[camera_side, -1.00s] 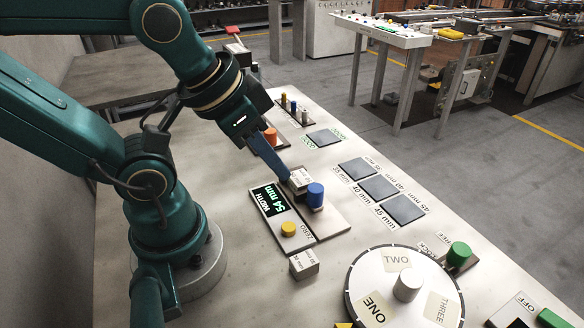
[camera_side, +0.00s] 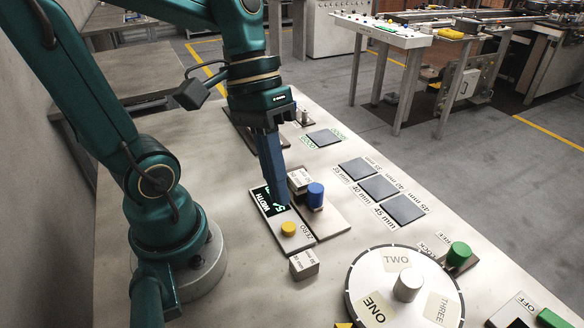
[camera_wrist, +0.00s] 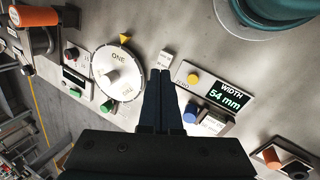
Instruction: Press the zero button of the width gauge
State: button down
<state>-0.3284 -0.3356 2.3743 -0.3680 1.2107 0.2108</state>
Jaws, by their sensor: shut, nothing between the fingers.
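The width gauge (camera_side: 273,213) is a grey panel with a dark display and a yellow zero button (camera_side: 288,229) at its near end. In the wrist view the display (camera_wrist: 227,96) reads 54 mm, and the yellow button (camera_wrist: 193,79) is in plain sight. My gripper (camera_side: 280,206) is shut and empty, pointing down over the display, which it partly hides in the side view. In the wrist view my fingertips (camera_wrist: 160,73) show to the left of the yellow button, apart from it.
A blue knob (camera_side: 316,195) and a metal block (camera_side: 299,180) sit on the plate beside the gauge. A loose block (camera_side: 304,264) lies in front of it. A round dial (camera_side: 375,262) marked ONE, TWO, THREE is at the near right. Dark square pads (camera_side: 379,187) lie further right.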

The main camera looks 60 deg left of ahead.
jog(key=n+h, duration=0.1)
jog(key=n, duration=0.1)
jog(key=n+h, duration=0.4)
jog(key=n, duration=0.1)
send_over(286, 222)
jog(key=shift+f+t, duration=0.3)
jog(key=shift+f, duration=0.55)
jog(key=shift+f, duration=0.1)
jog(key=shift+f, duration=4.3)
jog(key=shift+f, duration=0.15)
jog(key=shift+f, duration=0.25)
